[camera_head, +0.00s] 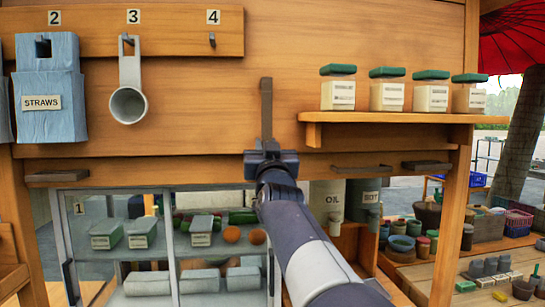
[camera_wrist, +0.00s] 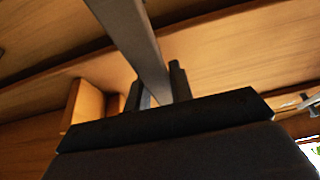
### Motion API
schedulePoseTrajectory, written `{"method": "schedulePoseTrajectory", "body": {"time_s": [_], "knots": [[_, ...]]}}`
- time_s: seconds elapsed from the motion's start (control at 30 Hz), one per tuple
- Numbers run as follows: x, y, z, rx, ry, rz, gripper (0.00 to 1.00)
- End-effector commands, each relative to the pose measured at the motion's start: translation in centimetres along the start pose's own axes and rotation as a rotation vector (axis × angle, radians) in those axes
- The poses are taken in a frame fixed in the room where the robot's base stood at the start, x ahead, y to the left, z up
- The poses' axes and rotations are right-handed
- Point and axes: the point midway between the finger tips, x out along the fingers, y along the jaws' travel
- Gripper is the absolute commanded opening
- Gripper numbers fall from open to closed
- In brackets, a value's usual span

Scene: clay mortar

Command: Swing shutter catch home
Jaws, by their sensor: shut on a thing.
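The shutter catch is a dark, flat bar (camera_head: 266,104) standing upright against the wooden shutter panel, just above the cross beam. My gripper (camera_head: 268,150) is at its lower end, with the jaws closed around it. In the wrist view the catch (camera_wrist: 130,40) runs as a grey bar from the top edge down between my gripper's fingers (camera_wrist: 161,88). The jaws hide the catch's lower end, and its pivot cannot be made out. The wooden shutter panel (camera_head: 205,100) lies flat behind the catch.
Dark flat pieces (camera_head: 57,175) (camera_head: 427,166) and a bracket (camera_head: 362,169) sit along the cross beam. A shelf (camera_head: 400,117) with green-lidded jars is right of the catch. A scoop (camera_head: 128,103) and a blue straws box (camera_head: 48,105) hang left. A glass cabinet (camera_head: 168,222) stands below.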

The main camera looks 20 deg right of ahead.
Motion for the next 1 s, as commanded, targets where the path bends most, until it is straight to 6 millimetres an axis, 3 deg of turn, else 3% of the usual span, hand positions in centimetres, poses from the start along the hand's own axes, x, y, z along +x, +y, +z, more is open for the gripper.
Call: {"method": "schedulePoseTrajectory", "body": {"time_s": [0.4, 0.43, 0.67, 1.0], "knots": [[0.01, -0.1, -0.07, -0.028, 0.001, -0.008, 0.0], [0.01, -0.09, -0.07, -0.028, 0.001, -0.008, 0.24], [0.0, -0.12, -0.04, -0.025, 0.0, -0.008, 0.43], [-0.52, -0.15, 0.0, -0.023, 0.001, -0.009, 0.44]]}}
